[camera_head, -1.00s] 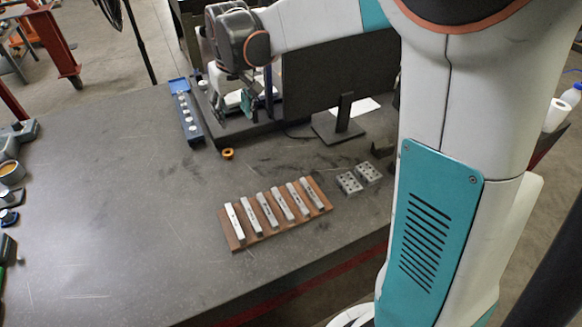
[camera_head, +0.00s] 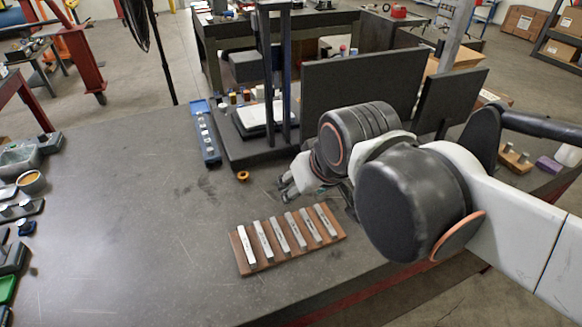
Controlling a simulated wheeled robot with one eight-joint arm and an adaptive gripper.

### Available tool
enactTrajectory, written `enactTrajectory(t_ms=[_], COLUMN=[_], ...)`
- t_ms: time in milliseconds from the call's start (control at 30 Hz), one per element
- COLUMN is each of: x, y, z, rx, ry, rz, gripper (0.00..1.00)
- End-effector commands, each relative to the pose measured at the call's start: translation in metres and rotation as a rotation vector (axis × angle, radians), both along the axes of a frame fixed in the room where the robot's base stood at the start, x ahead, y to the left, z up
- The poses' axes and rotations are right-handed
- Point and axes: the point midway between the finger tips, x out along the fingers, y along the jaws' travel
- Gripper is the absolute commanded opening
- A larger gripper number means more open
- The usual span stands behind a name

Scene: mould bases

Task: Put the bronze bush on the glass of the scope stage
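The bronze bush (camera_head: 243,175) is a small orange-gold ring lying on the dark grey bench, just in front of the scope's base. The scope stage (camera_head: 258,117) is a pale plate on a dark base, behind and to the right of the bush. A dark upright of the scope stands in front of part of it, and the glass is hard to make out. My gripper (camera_head: 284,187) is low over the bench, to the right of the bush and apart from it. Its small fingers look spread and empty.
A brown board (camera_head: 243,257) with several metal bars lies in front of my gripper. A blue rack (camera_head: 208,145) stands left of the scope. Dark panels (camera_head: 360,85) stand behind my arm. The bench's left middle is clear.

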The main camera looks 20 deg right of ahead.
Motion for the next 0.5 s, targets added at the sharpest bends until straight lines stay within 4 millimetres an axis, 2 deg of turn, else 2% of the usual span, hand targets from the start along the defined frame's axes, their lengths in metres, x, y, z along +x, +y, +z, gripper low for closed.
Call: enactTrajectory(t_ms=[100, 267, 367, 500], x=[-0.017, -0.026, -0.022, -0.003], y=[-0.002, -0.003, -0.002, 0.000], z=[-0.009, -0.015, -0.012, 0.000], rx=[0.003, 0.005, 0.005, 0.002], ry=[-0.025, -0.041, -0.037, -0.008], rz=[-0.010, -0.016, -0.014, -0.002], gripper=[0.52, 0.56, 0.56, 0.56])
